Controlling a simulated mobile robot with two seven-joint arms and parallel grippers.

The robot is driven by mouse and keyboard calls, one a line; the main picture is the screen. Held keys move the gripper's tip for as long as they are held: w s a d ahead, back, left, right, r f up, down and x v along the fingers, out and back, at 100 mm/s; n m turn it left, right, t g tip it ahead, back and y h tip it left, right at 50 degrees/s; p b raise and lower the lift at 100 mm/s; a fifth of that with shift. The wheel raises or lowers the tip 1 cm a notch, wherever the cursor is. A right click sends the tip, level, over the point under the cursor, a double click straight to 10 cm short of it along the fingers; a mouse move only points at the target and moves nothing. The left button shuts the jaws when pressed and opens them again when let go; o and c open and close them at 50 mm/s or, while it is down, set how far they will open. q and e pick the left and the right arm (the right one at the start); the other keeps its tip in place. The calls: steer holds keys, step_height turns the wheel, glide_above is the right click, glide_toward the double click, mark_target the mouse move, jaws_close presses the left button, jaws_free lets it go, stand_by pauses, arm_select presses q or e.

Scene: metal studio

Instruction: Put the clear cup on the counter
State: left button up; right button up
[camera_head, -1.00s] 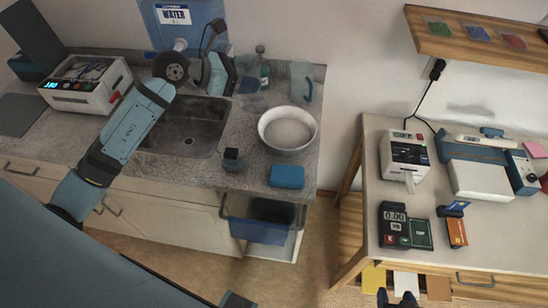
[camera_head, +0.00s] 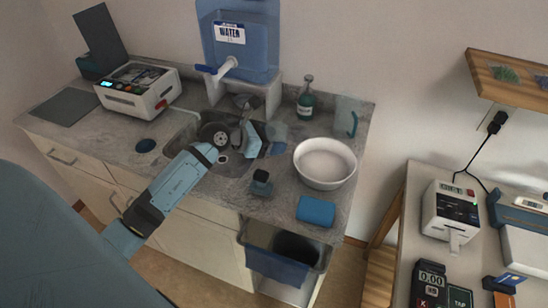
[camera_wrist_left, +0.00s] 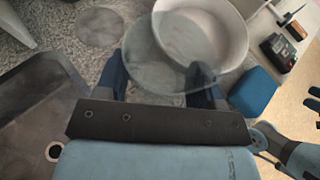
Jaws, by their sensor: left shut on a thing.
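The clear cup (camera_wrist_left: 158,72) is between the fingers of my left gripper (camera_wrist_left: 160,82) in the left wrist view. It is see-through, with the white bowl partly behind it. In the head view, my left gripper (camera_head: 268,138) is shut on the cup (camera_head: 277,131) over the sink's right side, left of the bowl. Its fingers are partly hidden by the wrist. The grey stone counter (camera_head: 270,208) runs around the sink. Whether the cup touches anything below cannot be told.
The white bowl (camera_head: 325,162) and blue sponge-like block (camera_head: 315,211) occupy the counter's right part. A small dark item (camera_head: 261,182) stands by the front edge. Behind are a soap bottle (camera_head: 306,98), clear pitcher (camera_head: 347,116) and water dispenser (camera_head: 240,45). Some bare counter lies left of the sink.

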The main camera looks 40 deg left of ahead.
mark_target(273, 166)
arm_select(q)
step_height(273, 166, down, 3)
step_height(273, 166, down, 3)
steer(key=shift+f, duration=0.35)
steer(key=shift+f, duration=0.15)
steer(key=o, duration=0.7)
steer(key=shift+c, duration=0.2)
